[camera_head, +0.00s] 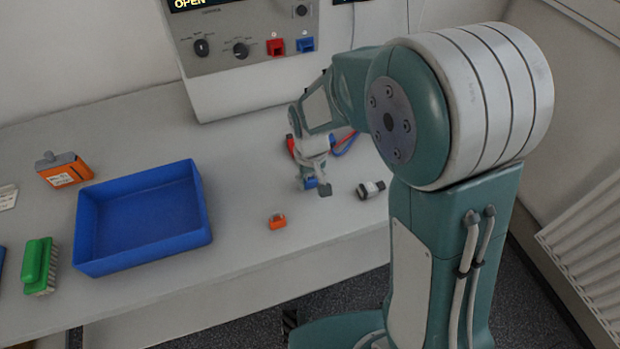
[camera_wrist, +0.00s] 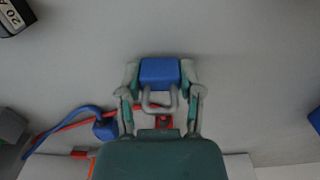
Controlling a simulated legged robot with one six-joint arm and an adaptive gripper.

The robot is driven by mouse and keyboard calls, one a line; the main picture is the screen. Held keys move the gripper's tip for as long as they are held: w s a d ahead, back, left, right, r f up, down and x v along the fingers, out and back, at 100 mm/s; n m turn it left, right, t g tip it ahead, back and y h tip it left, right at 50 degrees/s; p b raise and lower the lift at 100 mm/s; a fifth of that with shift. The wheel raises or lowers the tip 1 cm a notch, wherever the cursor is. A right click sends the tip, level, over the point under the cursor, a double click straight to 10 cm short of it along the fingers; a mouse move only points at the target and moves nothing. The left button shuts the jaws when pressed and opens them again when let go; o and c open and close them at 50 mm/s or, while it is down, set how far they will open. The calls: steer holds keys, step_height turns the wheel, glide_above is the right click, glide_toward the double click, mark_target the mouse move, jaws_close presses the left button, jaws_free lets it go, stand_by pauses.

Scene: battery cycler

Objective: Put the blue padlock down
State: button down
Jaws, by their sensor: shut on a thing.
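The blue padlock (camera_wrist: 159,70) is between the two fingers of my gripper (camera_wrist: 160,78) in the wrist view. Its body sits at the fingertips, and its grey shackle points back toward my palm. In the head view my gripper (camera_head: 316,187) is low over the bench, shut on the padlock. Only a small blue patch of the padlock (camera_head: 310,182) shows there, as my fingers hide the rest. I cannot tell whether the padlock touches the bench.
The bench (camera_head: 240,205) holds a small orange item (camera_head: 277,221) left of my gripper and a black-and-white item (camera_head: 371,189) to its right. An empty blue tray (camera_head: 140,260) stands farther left. The cycler (camera_head: 235,85) with red and blue leads stands behind.

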steer(key=shift+c, duration=1.3)
jaws_free()
steer(key=shift+a+f, duration=0.1)
step_height(320, 180, up, 12)
steer(key=shift+r, duration=0.2)
steer(key=s+d+r+m+t, duration=0.1)
steer(key=s+d+r+t, duration=0.1)
steer(key=s+d+r, duration=0.2)
steer(key=s+d+r+m+t, duration=0.2)
steer(key=s+d, duration=0.6)
steer(key=s, duration=0.5)
steer(key=shift+r+t, duration=0.8)
steer(key=shift+r, duration=0.1)
